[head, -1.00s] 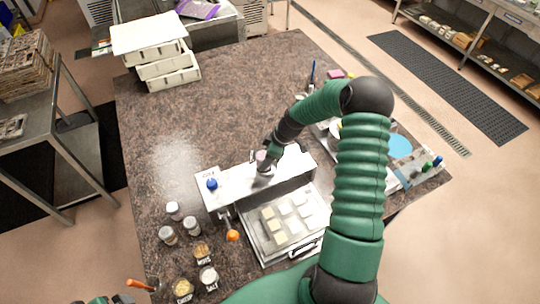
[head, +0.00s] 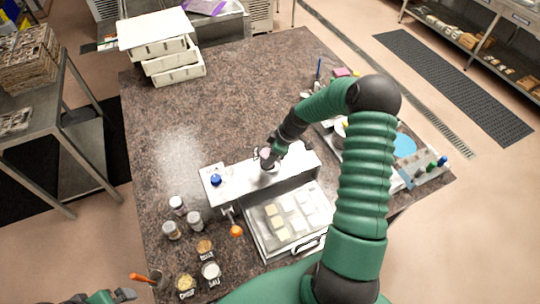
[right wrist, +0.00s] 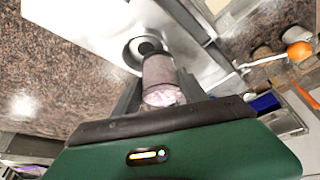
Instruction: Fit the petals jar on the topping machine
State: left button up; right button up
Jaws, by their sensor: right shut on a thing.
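The topping machine (head: 240,180) is a long pale metal box on the speckled table, with a blue knob (head: 215,180) on top and an orange knob (head: 236,231) at its front. My right gripper (head: 272,152) is shut on the petals jar (right wrist: 160,78), a clear jar with pinkish contents. In the right wrist view the jar's far end is at the machine's dark round socket (right wrist: 146,46). I cannot tell whether it is seated there. My left gripper (head: 122,295) shows only partly at the lower left edge; its jaw state is unclear.
Several topping jars (head: 194,221) stand left of the machine, some labelled. A metal tray (head: 262,238) with pale squares sits in front of the machine. White stacked trays (head: 165,50) stand at the back left. The table's middle behind the machine is clear.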

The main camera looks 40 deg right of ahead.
jog(key=shift+d, duration=0.35)
jog(key=shift+d+f, duration=0.35)
jog(key=shift+d, duration=0.4)
jog(key=shift+a+f+b, duration=0.2)
jog(key=shift+a+b, duration=0.2)
jog(key=shift+a, duration=0.05)
jog(key=o, duration=1.5)
jog(key=shift+a+r, duration=0.15)
jog(key=shift+a, duration=0.05)
jog(key=shift+d, duration=0.45)
pick_arm(q)
jog(key=f+b, duration=0.2)
jog(key=d+f+b, duration=0.1)
jog(key=f+b, duration=0.1)
jog(key=f, duration=0.1)
jog(key=shift+d+f, duration=0.1)
jog(key=shift+d, duration=0.05)
pick_arm(e)
jog(key=v, duration=1.6)
jog(key=shift+r, duration=0.25)
